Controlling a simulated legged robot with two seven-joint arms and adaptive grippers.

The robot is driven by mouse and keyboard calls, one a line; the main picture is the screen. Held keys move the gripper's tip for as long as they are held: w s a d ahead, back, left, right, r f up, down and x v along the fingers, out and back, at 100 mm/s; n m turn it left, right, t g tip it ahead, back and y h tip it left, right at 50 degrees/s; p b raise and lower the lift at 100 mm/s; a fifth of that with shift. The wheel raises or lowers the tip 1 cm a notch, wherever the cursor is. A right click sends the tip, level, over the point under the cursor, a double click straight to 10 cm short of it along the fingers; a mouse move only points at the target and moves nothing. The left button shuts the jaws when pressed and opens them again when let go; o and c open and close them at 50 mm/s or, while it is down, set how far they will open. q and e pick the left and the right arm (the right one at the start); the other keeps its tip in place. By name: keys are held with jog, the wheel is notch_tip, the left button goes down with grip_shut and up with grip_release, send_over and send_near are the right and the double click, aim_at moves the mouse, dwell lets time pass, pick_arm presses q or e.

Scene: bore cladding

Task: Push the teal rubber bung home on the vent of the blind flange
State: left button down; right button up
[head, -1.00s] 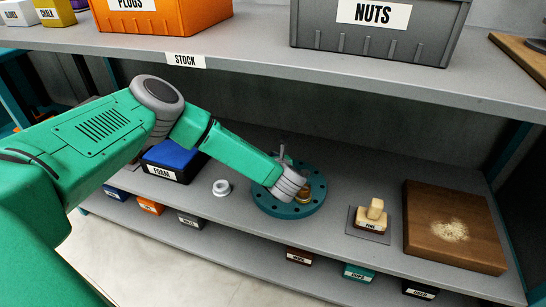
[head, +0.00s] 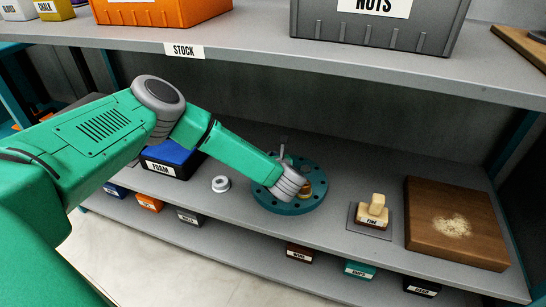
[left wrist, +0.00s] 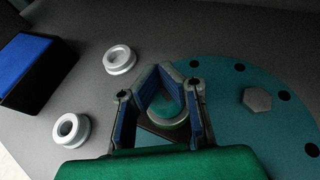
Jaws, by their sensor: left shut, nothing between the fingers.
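The blind flange (head: 268,200) is a teal disc with holes round its rim, lying on the middle shelf. It also shows at the right of the left wrist view (left wrist: 232,125), with a grey hex head on it. My left gripper (head: 290,184) is over the flange. In the left wrist view its fingertips (left wrist: 172,72) come together, shut and empty. A rounded teal piece with a grey ring (left wrist: 170,120) shows behind the fingers; I cannot tell whether it is the bung on the vent. A brass part (head: 306,189) is partly hidden by the gripper. My right gripper is not in view.
A pale ring (head: 221,184) and a blue-topped FOAM box (head: 168,160) stand left of the flange. A FINE block (head: 374,212) and a dusty wooden board (head: 455,225) are to the right. The STOCK shelf (head: 250,60) overhangs behind.

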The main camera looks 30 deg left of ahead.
pick_arm(q)
jog(key=shift+r+p, duration=1.8)
jog(key=shift+r, duration=0.55)
jog(key=shift+f, duration=0.1)
